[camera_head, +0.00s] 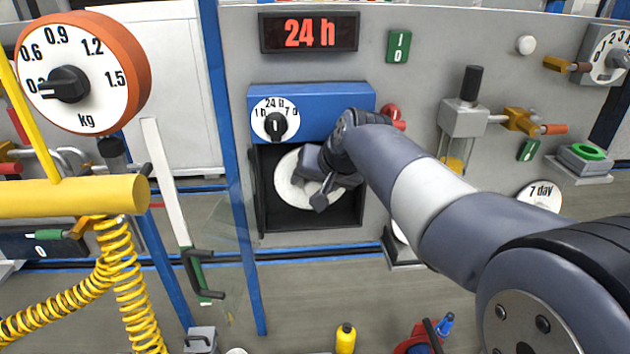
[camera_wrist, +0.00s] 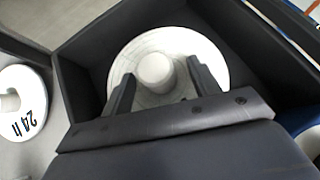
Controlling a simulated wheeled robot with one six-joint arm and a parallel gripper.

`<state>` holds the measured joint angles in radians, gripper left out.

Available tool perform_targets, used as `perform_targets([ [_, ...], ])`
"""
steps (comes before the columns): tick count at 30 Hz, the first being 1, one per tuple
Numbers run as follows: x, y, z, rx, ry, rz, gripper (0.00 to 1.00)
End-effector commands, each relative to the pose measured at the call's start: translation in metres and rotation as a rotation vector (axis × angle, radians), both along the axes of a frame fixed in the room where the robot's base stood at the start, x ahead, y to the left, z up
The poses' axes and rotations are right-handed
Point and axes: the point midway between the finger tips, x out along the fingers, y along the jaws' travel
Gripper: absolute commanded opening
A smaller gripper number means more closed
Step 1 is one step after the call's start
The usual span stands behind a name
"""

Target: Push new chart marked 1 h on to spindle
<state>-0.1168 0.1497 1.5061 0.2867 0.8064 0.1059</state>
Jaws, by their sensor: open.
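A white disc chart (camera_head: 291,192) sits inside the black recorder box (camera_head: 310,217), partly hidden by my gripper. In the wrist view the chart (camera_wrist: 205,50) has a raised round white hub (camera_wrist: 155,71) at its centre. No 1 h mark can be read on it, and the spindle is hidden. My gripper (camera_head: 318,188) reaches into the box; in the wrist view its open fingers (camera_wrist: 160,85) stand on either side of the hub. I cannot tell whether they touch the hub or chart. The selector knob (camera_head: 276,124) is above the box, and the display (camera_head: 310,33) reads 24 h.
A white disc marked 24 h (camera_wrist: 22,105) lies outside the box in the wrist view. A 7 day disc (camera_head: 540,196) is on the panel at right. A clear door (camera_head: 232,255) stands open left of the box. The box walls closely surround my gripper.

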Motion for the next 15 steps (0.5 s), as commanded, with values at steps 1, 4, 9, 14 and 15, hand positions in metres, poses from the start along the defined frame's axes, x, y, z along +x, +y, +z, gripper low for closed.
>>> perform_targets([
  [1, 0.0, 0.0, 0.0, 0.0, -0.001, 0.0, 0.58],
  [4, -0.001, 0.0, 0.001, 0.0, -0.001, 0.0, 0.58],
  [9, -0.009, -0.004, 0.012, 0.0, -0.004, 0.0, 0.58],
  [14, -0.03, -0.014, 0.037, 0.0, -0.008, -0.001, 0.58],
  [15, -0.037, -0.018, 0.038, 0.0, -0.005, -0.002, 0.58],
])
